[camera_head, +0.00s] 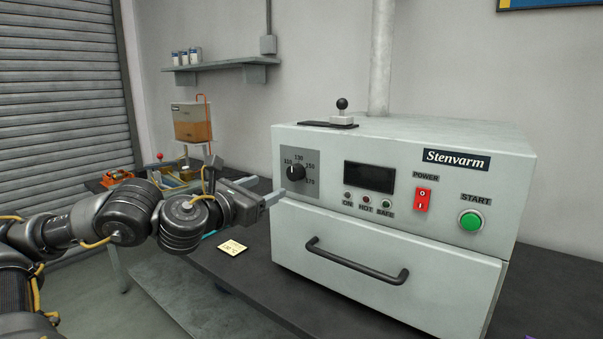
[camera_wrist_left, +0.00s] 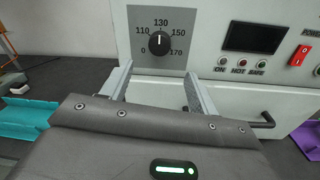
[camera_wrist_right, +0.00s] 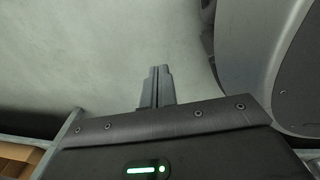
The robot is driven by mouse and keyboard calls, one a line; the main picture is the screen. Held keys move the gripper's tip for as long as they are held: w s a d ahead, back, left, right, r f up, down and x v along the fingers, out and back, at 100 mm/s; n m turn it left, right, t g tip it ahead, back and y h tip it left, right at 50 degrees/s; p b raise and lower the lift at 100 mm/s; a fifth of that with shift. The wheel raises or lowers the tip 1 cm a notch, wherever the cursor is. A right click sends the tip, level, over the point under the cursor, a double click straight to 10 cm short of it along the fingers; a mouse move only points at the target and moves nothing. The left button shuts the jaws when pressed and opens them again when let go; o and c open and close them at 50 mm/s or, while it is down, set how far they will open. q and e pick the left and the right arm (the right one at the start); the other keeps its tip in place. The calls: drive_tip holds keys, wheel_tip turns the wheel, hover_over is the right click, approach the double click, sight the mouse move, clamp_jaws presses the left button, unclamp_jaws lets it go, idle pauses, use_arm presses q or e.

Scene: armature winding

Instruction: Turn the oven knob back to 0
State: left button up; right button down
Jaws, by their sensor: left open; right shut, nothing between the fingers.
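The oven (camera_head: 400,240) is a pale grey box on a dark table. Its black knob (camera_head: 296,173) sits on a grey dial plate at the front's upper left. In the left wrist view the white mark on the knob (camera_wrist_left: 160,42) points up, toward 130; the 0 is at lower left. My left gripper (camera_head: 264,190) is open in front of the oven, to the left of and slightly below the knob in the head view. In its wrist view its spread fingers (camera_wrist_left: 157,80) are below the knob, apart from it. My right gripper (camera_wrist_right: 156,75) is shut and empty, seen only in its own wrist view.
The oven front also has a dark display (camera_head: 369,177), a red power switch (camera_head: 423,200), a green start button (camera_head: 471,220) and a drawer handle (camera_head: 356,262).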

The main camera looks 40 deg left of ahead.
sight(292, 174)
use_arm(q)
drive_tip(key=w, duration=0.5)
drive_tip(key=shift+w+a+p, duration=0.2)
drive_tip(key=shift+w+p, duration=0.1)
drive_tip(key=shift+w, duration=0.05)
drive_tip(key=w, duration=0.3)
drive_tip(key=shift+w+a+r, duration=0.15)
drive_tip(key=shift+w+a, duration=0.05)
drive_tip(key=shift+w, duration=0.7)
use_arm(e)
drive_tip(key=shift+s+a+r, duration=0.3)
drive_tip(key=shift+s+a, duration=0.15)
drive_tip(key=shift+a, duration=0.25)
drive_tip(key=shift+s, duration=0.1)
